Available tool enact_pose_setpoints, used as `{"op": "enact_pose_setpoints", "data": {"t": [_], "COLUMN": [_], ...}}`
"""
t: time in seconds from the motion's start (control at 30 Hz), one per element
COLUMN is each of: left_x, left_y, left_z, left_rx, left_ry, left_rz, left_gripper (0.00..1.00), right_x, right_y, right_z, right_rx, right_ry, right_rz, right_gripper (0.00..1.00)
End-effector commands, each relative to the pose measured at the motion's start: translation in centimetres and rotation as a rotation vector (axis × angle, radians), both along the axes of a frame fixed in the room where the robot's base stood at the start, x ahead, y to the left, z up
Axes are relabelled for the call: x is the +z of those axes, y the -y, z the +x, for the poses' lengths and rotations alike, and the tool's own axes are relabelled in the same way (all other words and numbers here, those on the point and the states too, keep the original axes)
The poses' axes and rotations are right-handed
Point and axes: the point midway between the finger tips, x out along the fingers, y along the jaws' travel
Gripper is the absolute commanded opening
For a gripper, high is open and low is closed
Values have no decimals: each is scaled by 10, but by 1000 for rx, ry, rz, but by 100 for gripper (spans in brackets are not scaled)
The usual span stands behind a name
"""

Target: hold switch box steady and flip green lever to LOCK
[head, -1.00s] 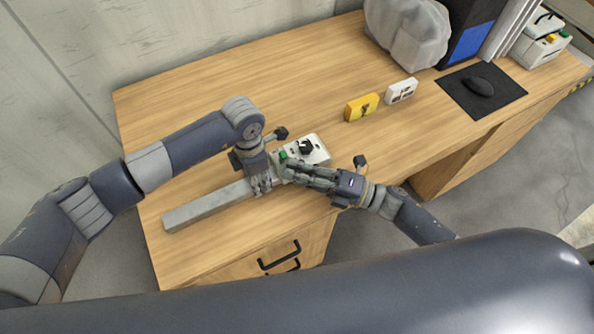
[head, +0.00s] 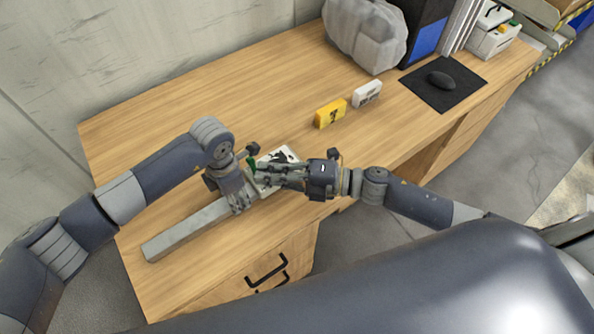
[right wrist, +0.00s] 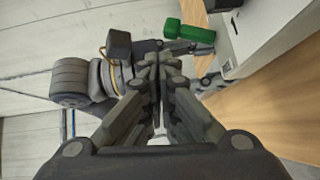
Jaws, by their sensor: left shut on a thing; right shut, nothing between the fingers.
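The white switch box (head: 287,156) sits on the desk, partly hidden behind my right gripper. Its green lever (head: 251,162) shows at the box's left end; it also shows in the right wrist view (right wrist: 190,33), beside the white box wall (right wrist: 265,35). A long grey bar (head: 188,229) runs from the box toward the lower left. My left gripper (head: 240,205) points down and is shut on the bar near the box. My right gripper (head: 262,178) is shut and empty, with its fingertips close to the lever; the right wrist view shows a gap between them and the lever.
A yellow box (head: 330,114) and a small white box (head: 367,94) stand farther back on the desk (head: 200,100). A mouse (head: 441,81) lies on a black pad. A bagged grey object (head: 365,35) stands at the back. The desk's left part is clear.

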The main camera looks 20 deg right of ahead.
Motion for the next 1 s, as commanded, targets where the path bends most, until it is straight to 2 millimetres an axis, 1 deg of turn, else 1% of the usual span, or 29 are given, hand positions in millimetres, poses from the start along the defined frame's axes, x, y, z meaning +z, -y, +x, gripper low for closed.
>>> {"op": "enact_pose_setpoints", "data": {"t": [0.17, 0.2, 0.4, 0.6, 0.8, 1.0], "left_x": [0, 0, 0, 0, 0, 0], "left_y": [1, 1, 1, 1, 1, 1], "left_z": [0, 0, 0, 0, 0, 0], "left_rx": [-1, -1, -1, -1, 0, 0], "left_ry": [1, 1, 1, 1, 1, 2], "left_rz": [-2, -2, -2, -2, -2, -2], "left_gripper": [0, 0, 0, 0, 0, 0], "right_x": [12, 12, 25, 34, 39, 40], "right_y": [9, 19, 54, 80, 93, 95], "right_z": [-29, -31, -47, -59, -64, -65], "right_rx": [3, -1, 2, 1, 1, 2], "right_ry": [-5, -7, -5, -6, -3, -2], "right_rz": [-1, -4, -4, -3, -2, 0], "right_gripper": [0, 0, 0, 0, 0, 0]}}
